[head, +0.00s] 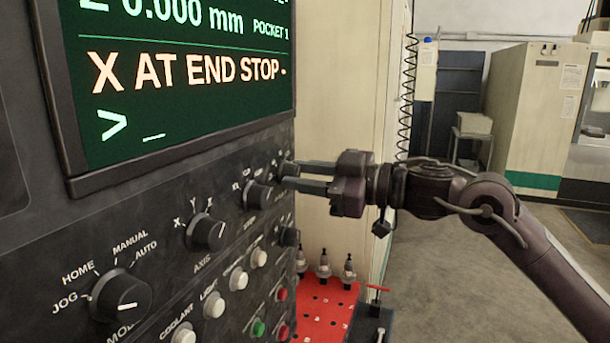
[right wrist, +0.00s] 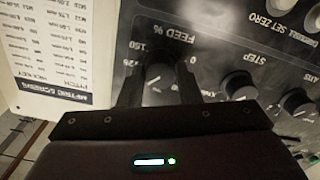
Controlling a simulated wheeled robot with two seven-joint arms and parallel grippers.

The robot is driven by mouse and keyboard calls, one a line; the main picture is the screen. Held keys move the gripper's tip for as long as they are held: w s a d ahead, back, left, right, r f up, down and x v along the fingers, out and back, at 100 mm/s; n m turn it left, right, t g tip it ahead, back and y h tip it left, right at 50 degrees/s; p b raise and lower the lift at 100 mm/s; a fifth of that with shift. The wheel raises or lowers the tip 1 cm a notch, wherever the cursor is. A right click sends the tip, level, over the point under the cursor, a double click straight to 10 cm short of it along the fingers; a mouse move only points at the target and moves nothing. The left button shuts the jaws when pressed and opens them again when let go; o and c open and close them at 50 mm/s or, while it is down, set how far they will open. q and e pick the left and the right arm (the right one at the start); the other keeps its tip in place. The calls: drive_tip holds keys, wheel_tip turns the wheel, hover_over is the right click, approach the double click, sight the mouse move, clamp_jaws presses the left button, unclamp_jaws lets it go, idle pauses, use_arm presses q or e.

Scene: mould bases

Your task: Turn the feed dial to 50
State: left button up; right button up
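The feed dial (right wrist: 160,76) is a round dark knob under the upside-down label "FEED %" in the right wrist view, with marks 150 and 0 around it. Its pointer's exact setting is too small to read. In the head view the dial (head: 287,169) is mostly hidden by my right gripper's fingertips. My right gripper (head: 288,176) reaches in from the right, level with the panel. Its two fingers are apart, one on each side of the dial; I cannot tell whether they touch it. My left gripper is not in view.
The step dial (head: 257,195), axis dial (head: 206,232) and mode dial (head: 120,295) run along the panel. The screen (head: 180,110) above reads "X AT END STOP". Buttons sit below. A red board (head: 320,310) with tool holders stands beyond the panel. A white chart (right wrist: 55,60) is beside the dial.

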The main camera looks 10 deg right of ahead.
drive_tip(key=shift+c, duration=1)
drive_tip(key=shift+n, duration=0.3)
drive_tip(key=n+b, duration=0.1)
drive_tip(key=n, duration=0.1)
drive_tip(key=shift+f+n+b, duration=0.1)
drive_tip(key=shift+n+b, duration=0.2)
drive_tip(key=shift+n, duration=0.1)
drive_tip(key=n+b, duration=0.1)
drive_tip(key=n, duration=0.3)
drive_tip(key=shift+b, duration=0.4)
drive_tip(key=n+b, duration=0.1)
drive_tip(key=n, duration=0.4)
drive_tip(key=shift+n+b, duration=0.75)
drive_tip(key=shift+n, duration=0.95)
